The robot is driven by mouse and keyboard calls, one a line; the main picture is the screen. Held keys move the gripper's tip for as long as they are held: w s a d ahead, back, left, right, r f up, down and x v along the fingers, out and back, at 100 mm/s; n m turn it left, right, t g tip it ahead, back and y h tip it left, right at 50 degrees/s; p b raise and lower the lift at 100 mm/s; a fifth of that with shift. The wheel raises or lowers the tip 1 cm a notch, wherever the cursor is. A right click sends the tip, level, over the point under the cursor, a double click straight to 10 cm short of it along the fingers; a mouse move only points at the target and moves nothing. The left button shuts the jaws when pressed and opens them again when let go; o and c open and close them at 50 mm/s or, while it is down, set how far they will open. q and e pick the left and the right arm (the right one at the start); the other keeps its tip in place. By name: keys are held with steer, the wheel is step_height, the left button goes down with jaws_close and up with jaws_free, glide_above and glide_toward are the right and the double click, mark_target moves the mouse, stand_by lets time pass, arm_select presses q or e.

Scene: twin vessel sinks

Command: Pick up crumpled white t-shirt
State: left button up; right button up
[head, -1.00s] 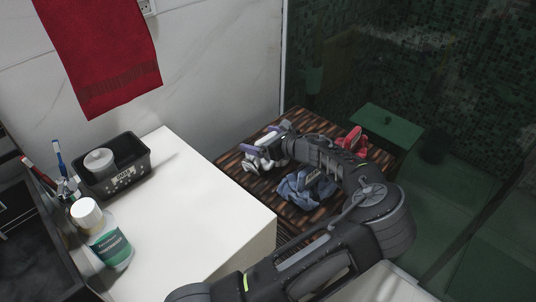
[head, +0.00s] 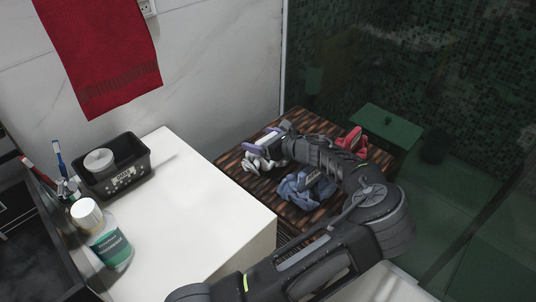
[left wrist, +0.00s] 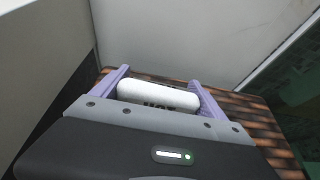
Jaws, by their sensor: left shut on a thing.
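The crumpled white t-shirt (head: 262,163) is at the back left of the dark wooden slatted top (head: 232,164), below and between my left gripper's fingers. My left gripper (head: 265,143) points left over it, its two purple fingers shut on the t-shirt. In the left wrist view, a white rounded part of it with dark lettering (left wrist: 158,95) sits between the purple fingers. The lower folds are partly hidden by the fingers, and I cannot tell whether they still touch the wood. My right gripper is not in view.
A blue crumpled cloth (head: 299,190) lies under my left forearm, and a red item (head: 352,139) lies behind it. A white counter (head: 200,215) with a bottle (head: 108,240) and black basket (head: 118,178) stands left. A red towel (head: 105,60) hangs above.

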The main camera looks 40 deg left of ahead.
arm_select(q)
steer(key=c, duration=0.9)
steer(key=shift+o, duration=0.2)
steer(key=shift+r, duration=0.15)
step_height(320, 180, up, 10)
steer(key=p, duration=0.1)
